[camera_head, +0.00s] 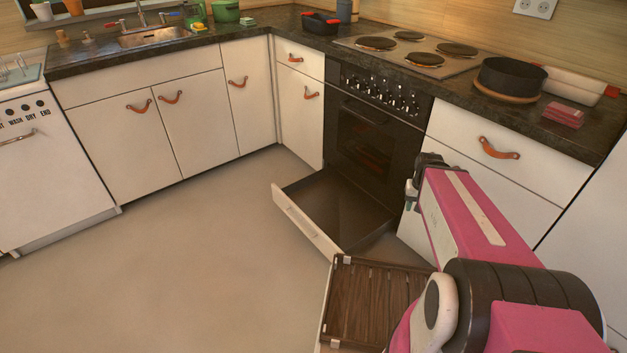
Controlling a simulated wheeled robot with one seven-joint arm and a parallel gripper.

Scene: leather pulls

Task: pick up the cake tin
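No thing is plainly marked as the cake tin. A round black tin or pan (512,75) stands upright on a round wooden board (506,94) on the right counter, beside the hob, and may be it. My gripper (413,186) is the dark end of my pink arm, in front of the oven's right edge and below the counter top. It is well apart from the black tin, to its lower left. The arm hides part of the gripper, so I cannot tell whether it is open or shut. I see nothing held in it.
The drawer under the oven (335,208) is pulled out and looks empty. The left floor is clear.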

